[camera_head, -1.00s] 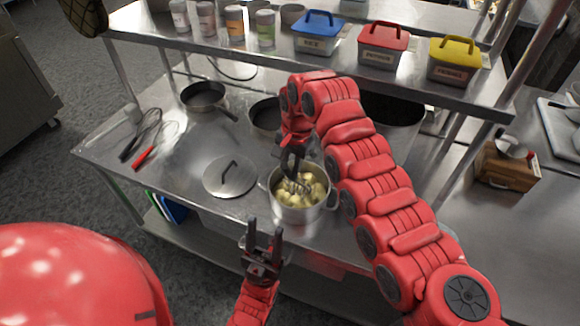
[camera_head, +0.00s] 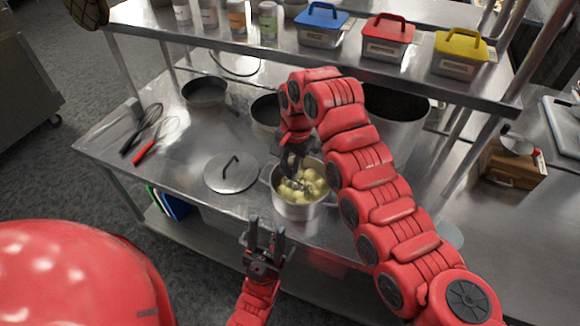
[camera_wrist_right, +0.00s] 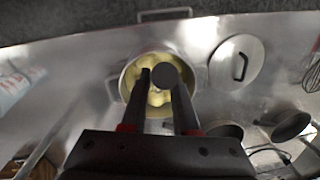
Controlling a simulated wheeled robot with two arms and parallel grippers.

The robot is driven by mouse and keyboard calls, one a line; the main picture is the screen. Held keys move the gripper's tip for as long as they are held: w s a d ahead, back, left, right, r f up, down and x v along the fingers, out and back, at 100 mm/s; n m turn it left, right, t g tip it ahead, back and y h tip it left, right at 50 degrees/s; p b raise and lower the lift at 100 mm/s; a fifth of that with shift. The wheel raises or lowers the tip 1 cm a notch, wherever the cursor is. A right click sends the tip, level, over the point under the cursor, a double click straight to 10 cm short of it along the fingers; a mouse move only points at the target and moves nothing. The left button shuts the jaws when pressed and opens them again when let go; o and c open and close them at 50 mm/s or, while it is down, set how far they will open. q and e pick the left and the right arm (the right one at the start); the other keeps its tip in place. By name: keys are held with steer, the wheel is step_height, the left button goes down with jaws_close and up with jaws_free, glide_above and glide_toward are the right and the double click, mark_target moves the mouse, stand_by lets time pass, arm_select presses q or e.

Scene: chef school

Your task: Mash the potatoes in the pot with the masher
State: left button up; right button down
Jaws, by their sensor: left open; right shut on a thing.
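A steel pot (camera_head: 297,211) stands on the metal counter with pale yellow potato pieces (camera_head: 314,180) in it. My right gripper (camera_head: 289,168) is over the pot, shut on the masher (camera_wrist_right: 165,76), whose dark handle end shows between the fingers in the right wrist view. The masher's lower part is down among the potatoes, mostly hidden by the gripper. The potatoes also show around the fingers in the right wrist view (camera_wrist_right: 150,62). My left gripper (camera_head: 266,233) is open and empty, in front of the counter's near edge, below the pot in the picture.
A lid (camera_head: 231,173) lies just left of the pot. Pans (camera_head: 205,92) and a large pot (camera_head: 395,112) stand behind. Whisks (camera_head: 160,135) lie at the left. A shelf above holds jars and a blue-lidded box (camera_head: 320,27), a red-lidded box (camera_head: 388,42) and a yellow-lidded box (camera_head: 458,57).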

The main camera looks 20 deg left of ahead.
steer(key=shift+f+b, duration=1.1)
steer(key=shift+f, duration=0.85)
steer(key=shift+r, duration=0.2)
steer(key=shift+w+r+p, duration=0.1)
steer(key=shift+r+p, duration=0.15)
steer(key=shift+p, duration=0.1)
steer(key=r+p, duration=0.1)
steer(key=w+r, duration=0.1)
steer(key=w+d+r+p, duration=0.1)
steer(key=shift+w+d+r+p, duration=0.1)
steer(key=shift+w+r+p, duration=0.2)
steer(key=shift+r, duration=0.1)
steer(key=shift+f, duration=0.15)
steer(key=shift+f+b, duration=1.4)
steer(key=shift+f, duration=0.75)
